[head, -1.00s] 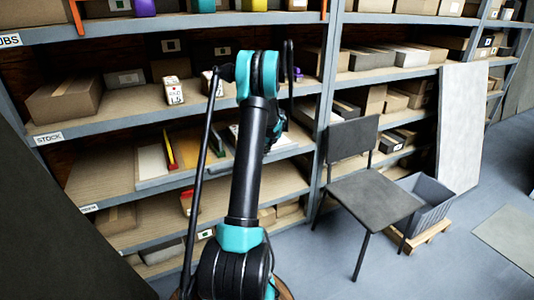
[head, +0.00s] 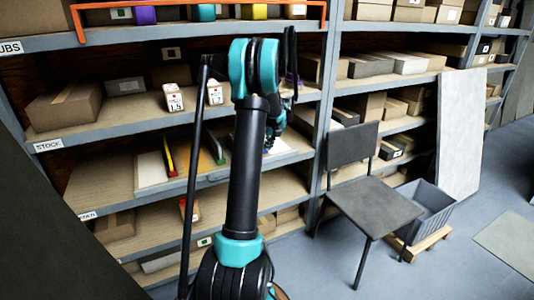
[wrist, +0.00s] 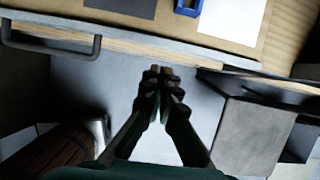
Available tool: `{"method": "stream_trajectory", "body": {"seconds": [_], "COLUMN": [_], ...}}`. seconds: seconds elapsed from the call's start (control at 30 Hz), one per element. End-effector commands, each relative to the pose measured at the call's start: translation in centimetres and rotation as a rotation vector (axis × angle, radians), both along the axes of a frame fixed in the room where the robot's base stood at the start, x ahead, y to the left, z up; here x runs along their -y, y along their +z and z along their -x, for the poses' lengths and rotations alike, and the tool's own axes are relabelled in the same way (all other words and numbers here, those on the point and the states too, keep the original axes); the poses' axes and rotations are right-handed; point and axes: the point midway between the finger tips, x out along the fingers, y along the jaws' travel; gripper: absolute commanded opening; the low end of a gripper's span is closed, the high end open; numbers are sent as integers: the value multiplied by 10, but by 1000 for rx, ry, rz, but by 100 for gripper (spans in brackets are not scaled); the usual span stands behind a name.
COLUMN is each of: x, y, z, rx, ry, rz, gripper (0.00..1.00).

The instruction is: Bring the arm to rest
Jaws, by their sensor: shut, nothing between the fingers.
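My arm (head: 246,165) stands upright in front of the shelving in the head view, its teal upper joint bent over at the top. My gripper (wrist: 160,75) shows in the wrist view with its dark fingers together and nothing between them. It is over a plain grey surface, beyond which lies the edge of a wooden surface.
A shelving unit (head: 95,135) with boxes and panels fills the left and middle. A dark chair (head: 375,203) stands at right, by a grey crate (head: 430,208) on a pallet. A pale board (head: 461,130) leans behind. Open floor (head: 320,260) lies at front right.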

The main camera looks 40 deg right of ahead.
Motion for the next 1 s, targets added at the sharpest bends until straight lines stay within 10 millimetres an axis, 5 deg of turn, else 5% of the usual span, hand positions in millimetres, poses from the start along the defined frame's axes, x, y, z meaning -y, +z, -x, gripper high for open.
{"method": "stream_trajectory", "body": {"seconds": [0.2,0.57,0.67,1.0], "x": [-2,-16,-48,-209], "y": [19,24,29,49], "z": [8,6,1,4], "rx": [-1,-7,-21,-80], "ry": [-1,56,187,917], "rz": [-1,19,62,316], "gripper": [0,0,0,0]}}
